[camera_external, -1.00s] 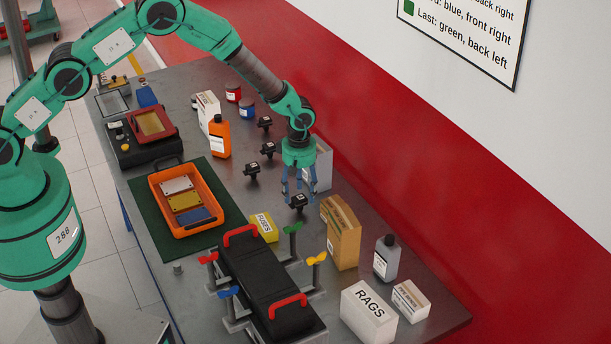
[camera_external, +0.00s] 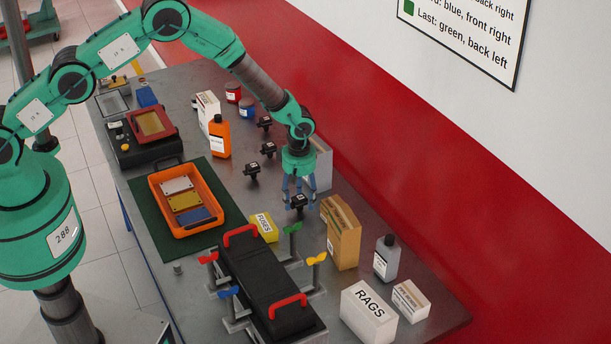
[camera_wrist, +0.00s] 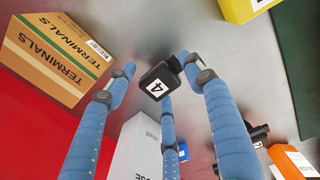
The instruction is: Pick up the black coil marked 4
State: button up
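The black coil marked 4 (camera_wrist: 158,84) shows in the wrist view among my fingers, its white label facing the camera. In the external view this coil (camera_external: 299,202) stands on the bench below my wrist. My gripper (camera_external: 299,200) has three blue fingers pointing down around the coil. They are spread in the wrist view (camera_wrist: 156,76), with a clear gap between the left finger and the coil. The right fingertip is close to the coil's side; contact cannot be told. Several other black coils (camera_external: 268,149) stand farther back; their numbers are not readable.
A cardboard terminals box (camera_external: 341,232) stands close to the right of my gripper, and a white box (camera_external: 323,165) just behind it. A yellow fuses box (camera_external: 264,227) and the black engine trainer (camera_external: 265,285) are nearer the front. An orange tray (camera_external: 162,202) lies left.

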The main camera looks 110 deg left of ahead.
aim_at(298, 198)
jog(key=c, duration=1)
jog(key=shift+c, duration=0.2)
jog(key=shift+r, duration=0.25)
jog(key=shift+r, duration=0.45)
jog(key=shift+s+d+r, duration=0.1)
jog(key=shift+r, duration=0.5)
jog(key=shift+s+d+r, duration=0.1)
jog(key=shift+r, duration=0.45)
jog(key=s+d+r, duration=0.1)
jog(key=s+d, duration=0.7)
jog(key=s, duration=0.5)
jog(key=shift+d+r+b, duration=0.15)
jog(key=shift+b, duration=0.3)
